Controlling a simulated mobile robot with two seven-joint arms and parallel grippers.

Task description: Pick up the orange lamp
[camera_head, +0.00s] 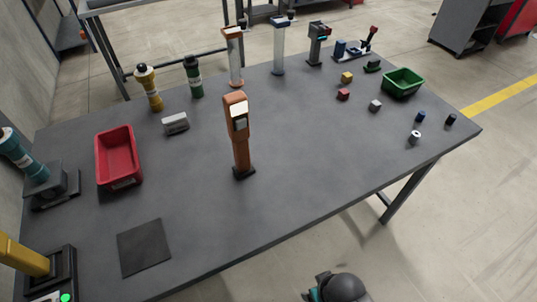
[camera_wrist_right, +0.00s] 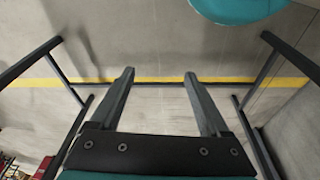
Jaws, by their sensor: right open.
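The orange lamp (camera_head: 240,140) stands upright on a small dark foot near the middle of the grey table (camera_head: 300,170). It has an orange body with a pale panel on its upper front. Nothing touches it. My right gripper (camera_wrist_right: 158,78) shows in the right wrist view with its two fingers apart and nothing between them. Floor and a yellow line show beyond the fingers; the lamp is not in that view. My left gripper is not in view.
A red bin (camera_head: 119,158), a grey box (camera_head: 175,123) and a dark mat (camera_head: 144,247) lie left of the lamp. Yellow (camera_head: 149,87) and green (camera_head: 193,76) cylinders stand behind it. A green bin (camera_head: 403,82) and several small blocks are at the right.

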